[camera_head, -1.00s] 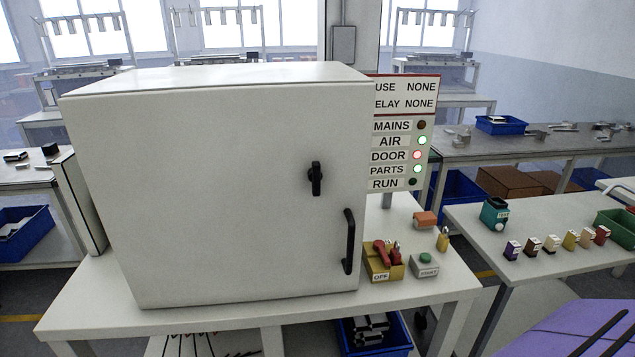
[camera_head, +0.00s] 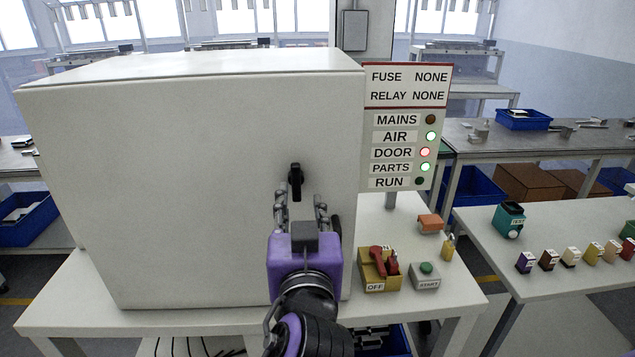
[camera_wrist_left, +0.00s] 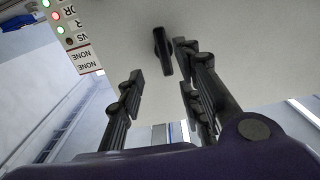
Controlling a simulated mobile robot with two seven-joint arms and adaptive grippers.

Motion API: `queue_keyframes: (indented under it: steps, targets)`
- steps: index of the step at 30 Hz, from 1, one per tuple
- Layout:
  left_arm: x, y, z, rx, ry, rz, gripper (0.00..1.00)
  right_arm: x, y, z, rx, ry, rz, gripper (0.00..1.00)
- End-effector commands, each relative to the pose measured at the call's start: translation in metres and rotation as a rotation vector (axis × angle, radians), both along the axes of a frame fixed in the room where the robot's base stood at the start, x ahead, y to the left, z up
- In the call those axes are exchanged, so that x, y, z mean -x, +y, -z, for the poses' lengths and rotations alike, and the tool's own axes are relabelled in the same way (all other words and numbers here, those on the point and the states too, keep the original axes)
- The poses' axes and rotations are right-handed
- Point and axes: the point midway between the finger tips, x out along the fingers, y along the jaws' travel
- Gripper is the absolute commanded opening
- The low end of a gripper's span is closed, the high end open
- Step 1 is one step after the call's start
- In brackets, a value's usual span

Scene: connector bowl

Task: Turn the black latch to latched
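The black latch (camera_head: 296,181) is on the front of the white cabinet door (camera_head: 180,200), with its long part standing roughly upright. It also shows in the left wrist view (camera_wrist_left: 162,52), between and beyond the fingers. My left gripper (camera_head: 301,198) is open in front of the door, with its fingertips just below the latch in the head view. In the left wrist view the gripper's fingers (camera_wrist_left: 160,62) are apart with nothing between them. I cannot tell whether a fingertip touches the door. The black door handle (camera_head: 336,228) is mostly hidden behind my gripper. My right gripper is not in view.
A status panel (camera_head: 405,125) stands right of the cabinet, with the DOOR lamp red and AIR and PARTS green. A yellow box with a red switch (camera_head: 380,270), marked OFF, and a START button box (camera_head: 426,276) sit on the table, right of my arm.

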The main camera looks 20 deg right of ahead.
Motion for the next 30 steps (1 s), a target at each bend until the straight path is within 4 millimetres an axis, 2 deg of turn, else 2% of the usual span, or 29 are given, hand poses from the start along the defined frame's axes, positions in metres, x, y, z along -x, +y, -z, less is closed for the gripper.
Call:
queue_keyframes:
  steps: [4, 12, 16, 27, 30]
  targets:
    - [-0.012, -0.003, 0.001, 0.016, 0.010, -0.003, 0.33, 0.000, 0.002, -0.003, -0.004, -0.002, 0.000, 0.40]
    - [-0.054, -0.014, -0.001, 0.014, 0.006, -0.003, 0.33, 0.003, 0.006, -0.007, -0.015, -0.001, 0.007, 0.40]
    - [-0.068, -0.019, 0.000, 0.015, 0.009, -0.002, 0.33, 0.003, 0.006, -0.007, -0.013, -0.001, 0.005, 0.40]
    - [-0.075, -0.021, 0.002, 0.016, 0.012, -0.001, 0.33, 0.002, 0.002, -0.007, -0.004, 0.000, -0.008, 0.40]
    - [-0.075, -0.021, 0.002, 0.016, 0.012, -0.001, 0.21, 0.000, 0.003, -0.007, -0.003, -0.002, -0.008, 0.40]
